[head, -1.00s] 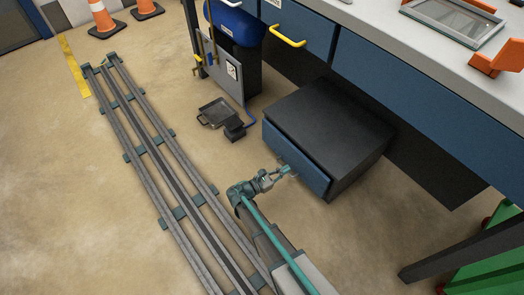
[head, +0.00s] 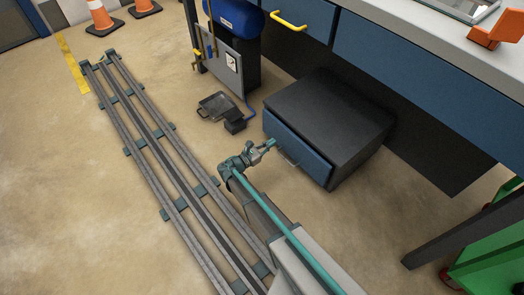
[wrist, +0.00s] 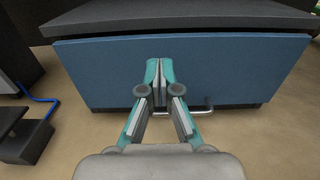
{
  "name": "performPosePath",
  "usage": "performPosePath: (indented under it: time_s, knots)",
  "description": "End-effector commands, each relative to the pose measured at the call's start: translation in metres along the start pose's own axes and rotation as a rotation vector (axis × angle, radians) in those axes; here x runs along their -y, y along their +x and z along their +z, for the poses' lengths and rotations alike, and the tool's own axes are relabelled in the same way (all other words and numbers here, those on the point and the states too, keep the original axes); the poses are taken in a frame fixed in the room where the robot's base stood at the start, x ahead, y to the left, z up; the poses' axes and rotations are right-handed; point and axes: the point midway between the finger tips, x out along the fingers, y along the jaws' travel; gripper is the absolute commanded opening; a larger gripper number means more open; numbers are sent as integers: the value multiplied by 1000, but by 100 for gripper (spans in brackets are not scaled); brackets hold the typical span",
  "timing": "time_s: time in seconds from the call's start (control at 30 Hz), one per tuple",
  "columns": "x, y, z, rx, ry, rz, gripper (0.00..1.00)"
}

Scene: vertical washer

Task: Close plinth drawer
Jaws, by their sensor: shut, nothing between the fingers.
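The plinth drawer has a blue front (head: 300,148) on a low dark cabinet (head: 335,112) on the floor. Its front stands slightly proud of the cabinet; how far out it sits is hard to tell. The bar handle (head: 288,158) is low on the front and shows in the wrist view (wrist: 203,111) to the right of my fingers. My gripper (head: 272,144) is shut and empty, at the left half of the drawer front. In the wrist view my fingertips (wrist: 160,63) overlap the blue front (wrist: 225,68); contact cannot be told.
A dark tray (head: 216,106) and small block (head: 235,122) lie left of the cabinet, by a gauge panel (head: 225,70) with a blue hose. The workbench (head: 400,65) overhangs behind. A floor rail (head: 150,160) runs on the left; floor between is clear.

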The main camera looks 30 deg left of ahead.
Motion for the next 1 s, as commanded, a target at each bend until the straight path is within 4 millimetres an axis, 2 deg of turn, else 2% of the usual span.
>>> performPosePath:
  time_s: [0.03, 0.2, 0.4, 0.6, 1.0]
  knots:
    - [1, 12, -4, 1, 0, -3, 0]
    - [0, 41, -4, 0, 2, -2, 0]
    - [0, 64, -2, 1, 0, 0, 0]
    - [0, 73, 0, 1, 0, 0, 0]
    - [0, 76, 2, 0, 0, 0, 0]
